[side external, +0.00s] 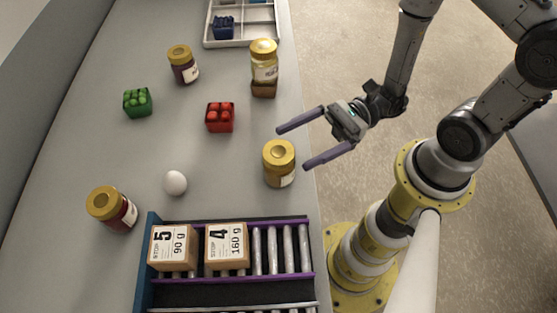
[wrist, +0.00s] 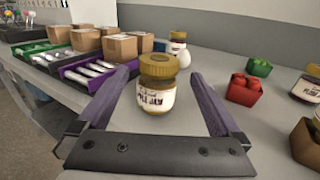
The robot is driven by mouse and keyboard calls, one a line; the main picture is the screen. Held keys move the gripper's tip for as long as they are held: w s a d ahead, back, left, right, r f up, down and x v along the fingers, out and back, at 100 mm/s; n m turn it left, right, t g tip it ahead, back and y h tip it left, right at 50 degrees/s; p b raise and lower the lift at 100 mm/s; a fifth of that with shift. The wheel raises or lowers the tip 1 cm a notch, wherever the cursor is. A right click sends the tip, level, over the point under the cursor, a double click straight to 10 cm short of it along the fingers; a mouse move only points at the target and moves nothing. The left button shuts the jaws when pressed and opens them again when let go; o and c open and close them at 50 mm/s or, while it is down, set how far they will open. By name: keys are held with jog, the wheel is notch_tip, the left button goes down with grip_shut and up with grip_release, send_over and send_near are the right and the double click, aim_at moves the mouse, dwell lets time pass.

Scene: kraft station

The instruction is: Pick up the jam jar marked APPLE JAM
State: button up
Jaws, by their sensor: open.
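A jar with a gold lid and pale contents (side external: 279,165) stands upright near the table's right edge in the side view. It also shows in the wrist view (wrist: 155,92), where its white label carries dark lettering that looks like APPLE JAM but is hard to read. My gripper (side external: 294,148) is open and empty, its two purple fingers pointing toward this jar. In the wrist view my gripper (wrist: 161,78) frames the jar between its fingertips, with no visible contact.
A roller rack (side external: 290,280) with boxes lies at the front. A white tray (side external: 242,42) is at the back.

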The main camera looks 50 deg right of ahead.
aim_at(277, 157)
jog(key=shift+f+x, duration=0.2)
jog(key=shift+x, duration=2.55)
jog(key=shift+c, duration=0.3)
grip_shut()
